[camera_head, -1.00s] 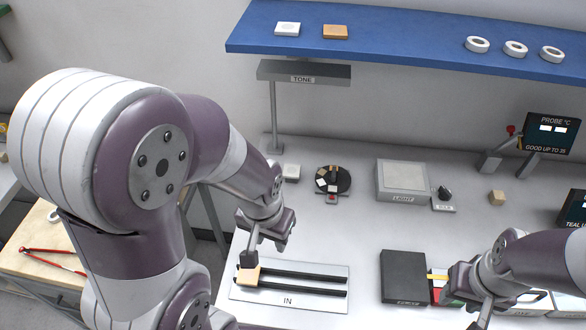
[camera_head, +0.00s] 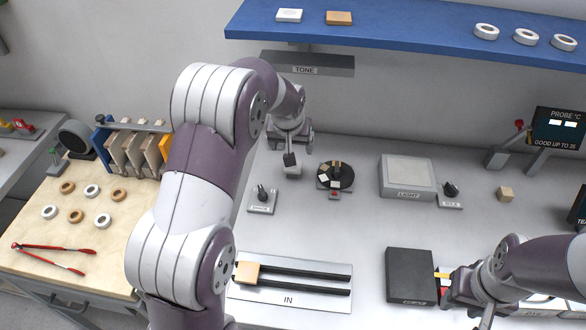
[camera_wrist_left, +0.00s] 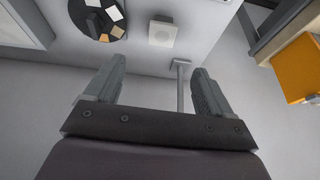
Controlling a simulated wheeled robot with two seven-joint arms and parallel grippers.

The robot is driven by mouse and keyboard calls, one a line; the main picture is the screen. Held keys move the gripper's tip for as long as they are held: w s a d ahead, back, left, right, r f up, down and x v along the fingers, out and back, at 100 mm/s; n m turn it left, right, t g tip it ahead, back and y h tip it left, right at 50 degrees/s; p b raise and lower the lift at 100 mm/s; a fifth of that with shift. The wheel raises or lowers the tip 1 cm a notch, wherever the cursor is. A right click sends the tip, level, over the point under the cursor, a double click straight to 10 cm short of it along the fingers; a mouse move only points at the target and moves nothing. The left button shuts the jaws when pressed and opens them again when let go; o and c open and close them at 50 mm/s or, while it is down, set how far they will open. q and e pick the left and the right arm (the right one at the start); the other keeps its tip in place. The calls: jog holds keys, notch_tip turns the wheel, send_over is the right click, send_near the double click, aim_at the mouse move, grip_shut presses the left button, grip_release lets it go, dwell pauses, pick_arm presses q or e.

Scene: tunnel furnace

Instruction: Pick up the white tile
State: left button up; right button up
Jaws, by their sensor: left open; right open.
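A small pale white square block (camera_head: 293,172) sits on the grey bench left of the black disc, partly hidden by my left gripper (camera_head: 291,158). In the left wrist view the same block (camera_wrist_left: 162,33) lies beyond the open, empty fingers of the left gripper (camera_wrist_left: 157,85), apart from them. Another white tile (camera_head: 289,15) lies on the blue shelf beside an orange-tan tile (camera_head: 339,18). I cannot tell which white piece is the task's tile. My right gripper (camera_head: 468,292) is at the lower right, beside the black box; its fingertips are hard to make out.
A black disc with swatches (camera_head: 336,176), a light box (camera_head: 407,177) and a black box (camera_head: 409,276) stand on the bench. A tan tile (camera_head: 247,272) sits at the left end of the IN rails (camera_head: 295,283). The TONE stand (camera_head: 308,66) rises behind the left gripper.

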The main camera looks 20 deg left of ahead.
aim_at(293, 168)
pick_arm(q)
jog(key=p+x, duration=0.3)
jog(key=x, duration=0.9)
jog(key=shift+s+a, duration=0.1)
jog(key=shift+a, duration=0.1)
jog(key=shift+f, duration=0.1)
jog(key=c, duration=1.2)
